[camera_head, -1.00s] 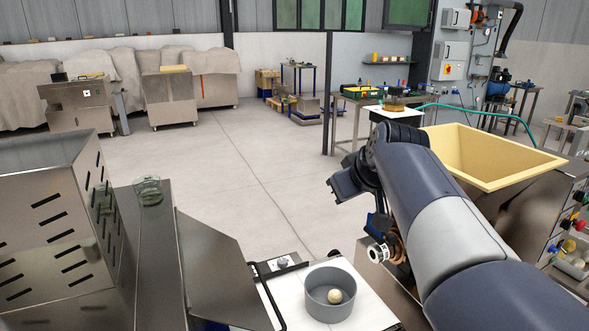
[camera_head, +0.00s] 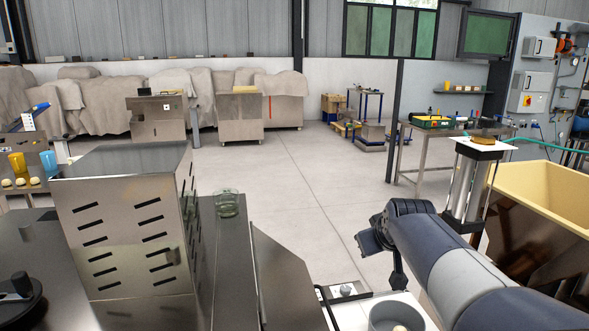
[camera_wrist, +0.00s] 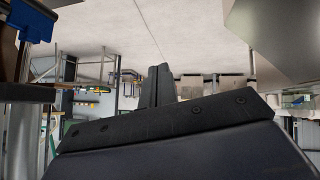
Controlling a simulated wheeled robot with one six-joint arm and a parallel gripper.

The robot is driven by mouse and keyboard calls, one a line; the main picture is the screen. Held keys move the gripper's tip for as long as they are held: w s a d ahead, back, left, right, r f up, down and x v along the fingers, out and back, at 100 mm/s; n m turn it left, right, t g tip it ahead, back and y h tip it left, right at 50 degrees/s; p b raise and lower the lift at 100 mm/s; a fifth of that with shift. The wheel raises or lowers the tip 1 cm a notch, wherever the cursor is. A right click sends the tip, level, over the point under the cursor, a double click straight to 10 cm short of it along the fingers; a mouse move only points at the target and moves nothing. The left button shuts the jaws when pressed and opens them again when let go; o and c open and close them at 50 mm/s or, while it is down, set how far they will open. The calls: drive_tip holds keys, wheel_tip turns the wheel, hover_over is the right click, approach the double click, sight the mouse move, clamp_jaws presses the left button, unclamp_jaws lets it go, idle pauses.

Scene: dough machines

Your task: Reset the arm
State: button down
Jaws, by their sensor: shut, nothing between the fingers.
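My arm (camera_head: 445,258) reaches in from the lower right of the head view, with its dark wrist end (camera_head: 385,228) at the right of centre. It is over the gap between the steel machine and the yellow hopper. My gripper (camera_wrist: 158,70) shows in the wrist view as two dark fingers side by side, shut and empty. In the head view the fingers cannot be made out clearly.
A grey pot (camera_head: 388,318) with a pale dough ball stands below the arm, cut by the picture's edge. A slotted steel box (camera_head: 130,235) and a glass bowl (camera_head: 228,203) are at left. The yellow hopper (camera_head: 545,195) is at right. The floor (camera_head: 300,190) beyond is clear.

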drive_tip(key=shift+s+r+n+t+h+p, duration=0.15)
drive_tip(key=shift+r+h+p, duration=0.1)
drive_tip(key=shift+r, duration=0.7)
drive_tip(key=shift+w+r+n+t+h+p, duration=0.15)
drive_tip(key=shift+r+h+p, duration=0.1)
drive_tip(key=shift+r, duration=0.7)
drive_tip(key=shift+s+f, duration=0.1)
drive_tip(key=shift+f, duration=0.05)
